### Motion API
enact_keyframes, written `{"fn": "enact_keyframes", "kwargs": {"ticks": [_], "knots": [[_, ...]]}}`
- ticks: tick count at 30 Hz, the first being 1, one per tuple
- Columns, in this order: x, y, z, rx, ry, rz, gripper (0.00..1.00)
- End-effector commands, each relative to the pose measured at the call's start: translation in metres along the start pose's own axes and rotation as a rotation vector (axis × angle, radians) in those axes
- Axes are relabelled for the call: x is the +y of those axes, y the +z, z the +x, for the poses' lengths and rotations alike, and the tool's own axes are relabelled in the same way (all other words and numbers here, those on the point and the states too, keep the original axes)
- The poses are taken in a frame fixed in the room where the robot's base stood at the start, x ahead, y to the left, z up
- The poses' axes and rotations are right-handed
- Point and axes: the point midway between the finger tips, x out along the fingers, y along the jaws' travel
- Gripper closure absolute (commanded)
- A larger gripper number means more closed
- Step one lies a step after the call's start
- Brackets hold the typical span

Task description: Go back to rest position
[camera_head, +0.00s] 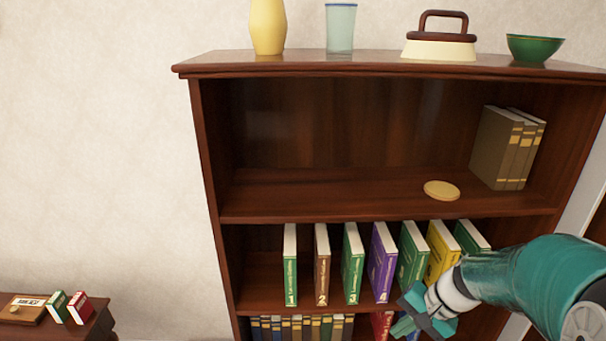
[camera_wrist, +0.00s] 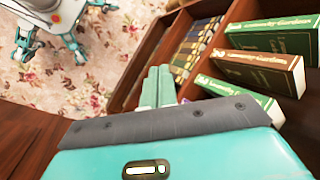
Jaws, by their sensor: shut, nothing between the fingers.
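My gripper (camera_head: 408,316) is at the lower right of the head view, in front of the bookshelf's numbered-book row. Its teal fingers are closed together with nothing between them. In the wrist view the closed fingers of my gripper (camera_wrist: 158,88) point toward the lower shelf and floor. My teal arm comes in from the right edge of the head view. The bookshelf (camera_head: 385,210) is dark wood. On its middle shelf stand several numbered books, among them a brown book (camera_head: 322,265), a purple book (camera_head: 382,262) and a yellow book (camera_head: 441,252).
A yellow disc (camera_head: 441,190) and brown books (camera_head: 500,150) sit on the upper shelf. A yellow vase (camera_head: 268,25), glass (camera_head: 340,28), iron-like object (camera_head: 440,42) and green bowl (camera_head: 535,47) stand on top. A side table (camera_head: 75,332) is at left. Patterned carpet (camera_wrist: 110,50) is open floor.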

Motion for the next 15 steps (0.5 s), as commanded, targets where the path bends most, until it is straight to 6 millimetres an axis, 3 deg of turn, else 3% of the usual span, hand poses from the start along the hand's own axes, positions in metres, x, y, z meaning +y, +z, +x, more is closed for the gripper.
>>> {"fn": "enact_keyframes", "kwargs": {"ticks": [6,15], "knots": [[-0.023,0.051,-0.038,0.109,0.136,-0.236,1.0],[-0.033,0.113,-0.084,0.285,0.273,-0.525,1.0]]}}
